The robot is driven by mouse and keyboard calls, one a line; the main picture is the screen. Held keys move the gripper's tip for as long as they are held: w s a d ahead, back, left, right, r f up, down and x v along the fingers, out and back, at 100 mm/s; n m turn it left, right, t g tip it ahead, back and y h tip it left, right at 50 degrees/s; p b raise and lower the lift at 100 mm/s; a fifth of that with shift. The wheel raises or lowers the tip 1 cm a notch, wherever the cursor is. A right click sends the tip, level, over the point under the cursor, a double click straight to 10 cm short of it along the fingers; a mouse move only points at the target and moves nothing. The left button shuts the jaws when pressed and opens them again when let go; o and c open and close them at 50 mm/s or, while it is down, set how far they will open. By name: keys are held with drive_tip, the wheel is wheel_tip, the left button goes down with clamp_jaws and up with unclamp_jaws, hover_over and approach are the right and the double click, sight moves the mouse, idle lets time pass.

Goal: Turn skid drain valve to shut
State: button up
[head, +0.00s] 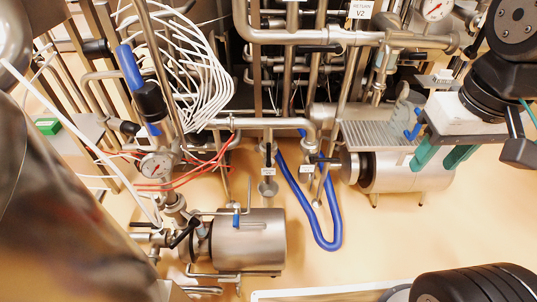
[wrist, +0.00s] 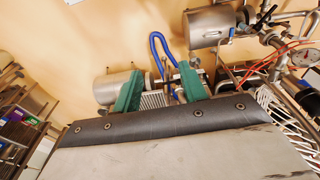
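My gripper (head: 436,165) has two green fingers and is at the right of the head view, above a horizontal steel cylinder. In the wrist view its fingers (wrist: 161,97) stand apart with nothing held between them. I cannot tell which valve is the skid drain valve. A small blue-handled valve (head: 236,218) is on the steel tank (head: 250,240) at lower centre. A black-handled valve (head: 181,238) is left of that tank.
A blue hose (head: 325,242) loops down to the tan floor at centre. The steel cylinder (head: 400,178) and a ribbed grate (head: 372,134) lie near my gripper. Red and white cables and a gauge (head: 156,164) crowd the left.

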drive_tip(key=w, duration=1.1)
drive_tip(key=t, duration=0.3)
hover_over(269, 149)
drive_tip(key=s, duration=0.1)
wheel_tip(269, 149, down, 44)
drive_tip(key=shift+s+a+f, duration=0.1)
drive_tip(key=shift+f, duration=0.05)
drive_tip(key=x, duration=0.7)
drive_tip(key=shift+f, duration=0.35)
clamp_jaws()
